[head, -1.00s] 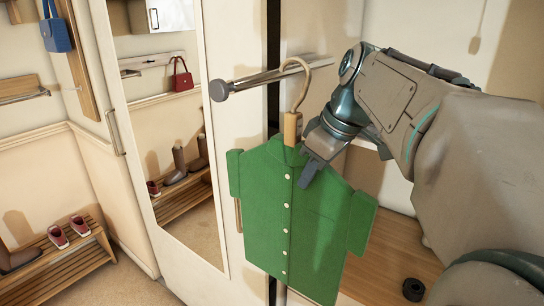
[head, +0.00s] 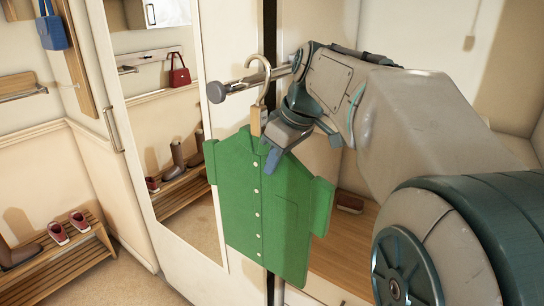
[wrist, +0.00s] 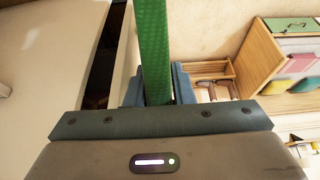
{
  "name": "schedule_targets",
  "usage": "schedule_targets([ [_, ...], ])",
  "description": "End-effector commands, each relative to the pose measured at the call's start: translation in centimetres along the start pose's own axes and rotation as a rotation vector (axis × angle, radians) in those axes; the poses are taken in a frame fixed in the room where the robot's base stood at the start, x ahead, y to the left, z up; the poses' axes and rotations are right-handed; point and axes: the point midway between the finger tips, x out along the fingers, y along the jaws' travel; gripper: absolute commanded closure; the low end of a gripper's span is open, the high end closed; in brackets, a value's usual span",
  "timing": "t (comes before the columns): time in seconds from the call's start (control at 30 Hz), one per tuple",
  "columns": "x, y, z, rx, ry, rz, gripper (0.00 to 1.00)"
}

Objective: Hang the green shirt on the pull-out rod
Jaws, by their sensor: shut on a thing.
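The green shirt (head: 265,215) hangs upright from a hanger (head: 257,105) with a pale hook and a wooden neck. My gripper (head: 272,155) is at the top of the shirt, just below the hanger's neck. In the wrist view the green shirt (wrist: 154,50) runs between the two fingers of my gripper (wrist: 156,85), which are shut on it. The pull-out rod (head: 245,85) sticks out with a dark round end cap at its left. The hook overlaps the rod in the head view; I cannot tell whether it touches or rests on it.
A mirrored door (head: 170,130) stands left of the shirt. A wooden shelf surface (head: 340,250) lies behind and right of it, with a small dark red item (head: 349,202). A slatted bench with red shoes (head: 68,232) is at the lower left.

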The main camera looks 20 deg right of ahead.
Motion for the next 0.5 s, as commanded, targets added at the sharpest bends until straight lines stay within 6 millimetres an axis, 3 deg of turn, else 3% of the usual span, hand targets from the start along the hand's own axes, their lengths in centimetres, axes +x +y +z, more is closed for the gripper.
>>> schedule_targets([
  [0.2, 0.6, 0.0, -1.7, -0.002, 0.0, -0.001, 1.0],
  [0.5, 2.4, 0.0, -0.8, -0.001, 0.001, 0.001, 1.0],
])
